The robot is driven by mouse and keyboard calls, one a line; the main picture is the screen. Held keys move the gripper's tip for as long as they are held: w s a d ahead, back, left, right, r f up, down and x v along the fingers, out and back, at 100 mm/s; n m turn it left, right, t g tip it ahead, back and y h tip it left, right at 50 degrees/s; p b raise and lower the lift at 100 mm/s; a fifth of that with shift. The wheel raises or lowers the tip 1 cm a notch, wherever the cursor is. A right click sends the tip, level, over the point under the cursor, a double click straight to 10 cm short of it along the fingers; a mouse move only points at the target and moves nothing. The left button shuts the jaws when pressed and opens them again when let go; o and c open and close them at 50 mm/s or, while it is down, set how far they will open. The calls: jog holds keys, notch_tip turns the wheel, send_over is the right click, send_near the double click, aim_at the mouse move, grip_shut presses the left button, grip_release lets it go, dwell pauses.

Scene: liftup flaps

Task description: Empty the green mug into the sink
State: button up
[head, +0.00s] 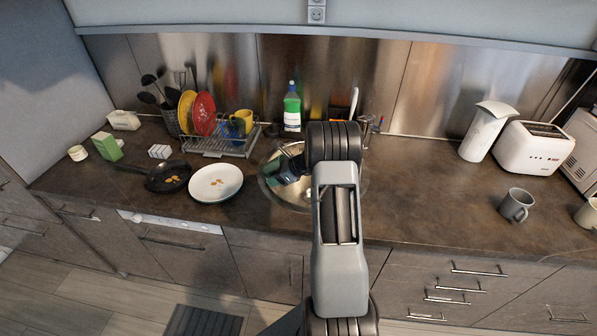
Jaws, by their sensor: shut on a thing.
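The round steel sink (290,201) is set in the counter, and my arm covers its right middle part. My gripper (283,168) is over the left part of the sink, partly hidden by my own wrist. It is shut on a small dark green thing, which looks like the green mug (273,168). The mug seems tilted, but its opening and contents cannot be made out.
A dish rack (215,146) with plates and a yellow mug stands behind left of the sink. A dark pan (168,176) and a white plate (216,183) lie left. The counter right of the sink is clear up to a grey mug (516,205).

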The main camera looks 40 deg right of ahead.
aim_at(266, 171)
jog(key=r+g+h+p, duration=0.1)
jog(key=p, duration=0.2)
jog(key=r+g+h+p, duration=0.1)
jog(key=p, duration=0.3)
jog(key=shift+w+a+r, duration=0.15)
jog(key=shift+w+a, duration=0.05)
jog(key=shift+w, duration=0.05)
jog(key=shift+w+a+r+g+p, duration=0.1)
jog(key=shift+w+a+g+p, duration=0.15)
jog(key=shift+p, duration=0.5)
jog(key=shift+w+a+g+h, duration=0.25)
jog(key=shift+w+g+h, duration=0.05)
jog(key=shift+g+h, duration=0.3)
jog(key=shift+w+a+f+g+h, duration=0.4)
jog(key=shift+w+f+g+h, duration=0.1)
jog(key=shift+f+g, duration=0.1)
jog(key=shift+w+a+r+g+h+b, duration=0.3)
jog(key=shift+w+a+r+g+h, duration=0.1)
jog(key=shift+g+h, duration=0.15)
jog(key=shift+w+a+f+g+h, duration=0.35)
jog(key=shift+w+f+g+h, duration=0.1)
jog(key=shift+g+h, duration=0.35)
